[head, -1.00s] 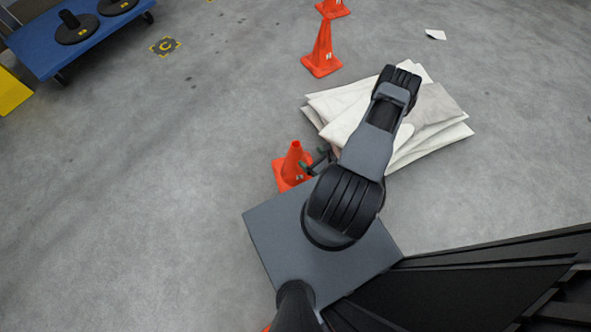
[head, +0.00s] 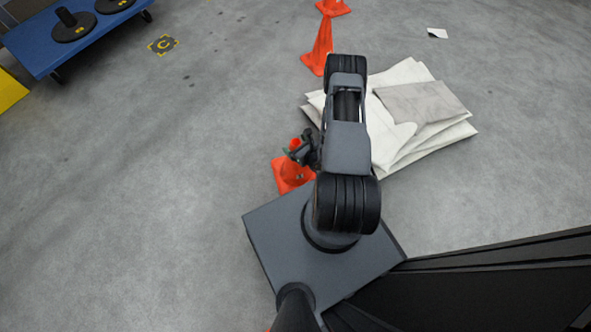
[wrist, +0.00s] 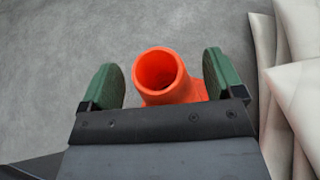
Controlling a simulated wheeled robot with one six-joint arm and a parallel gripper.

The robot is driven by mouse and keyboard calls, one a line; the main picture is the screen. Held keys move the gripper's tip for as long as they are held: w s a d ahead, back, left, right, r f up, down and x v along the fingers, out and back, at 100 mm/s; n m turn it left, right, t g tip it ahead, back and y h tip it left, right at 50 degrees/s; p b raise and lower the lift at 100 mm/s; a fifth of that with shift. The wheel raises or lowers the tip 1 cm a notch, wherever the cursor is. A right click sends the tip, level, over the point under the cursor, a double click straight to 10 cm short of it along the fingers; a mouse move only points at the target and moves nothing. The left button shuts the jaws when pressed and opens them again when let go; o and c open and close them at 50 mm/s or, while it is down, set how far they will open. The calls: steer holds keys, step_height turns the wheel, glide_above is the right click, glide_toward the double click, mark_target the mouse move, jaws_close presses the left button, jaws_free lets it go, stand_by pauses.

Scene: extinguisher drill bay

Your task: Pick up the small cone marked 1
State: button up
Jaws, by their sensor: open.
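A small orange cone (head: 286,174) stands upright on the floor just beyond the left front of my base in the head view. My gripper (head: 294,150) is over its upper part and hides some of it. In the wrist view the cone's hollow top (wrist: 160,70) sits between the two green fingers of my gripper (wrist: 166,80). The fingers are open, with a gap on each side of the cone. The number on this cone cannot be read in these frames.
A stack of folded white cloths (head: 440,125) lies right of my arm. Taller orange cones (head: 318,48) stand beyond. A blue cart (head: 40,45) with black weights is at the upper left, near a floor mark C (head: 163,45). The left floor is clear.

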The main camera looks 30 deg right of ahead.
steer(key=shift+w, duration=0.15)
steer(key=shift+c, duration=0.4)
steer(key=c, duration=1.5)
steer(key=shift+c, duration=0.2)
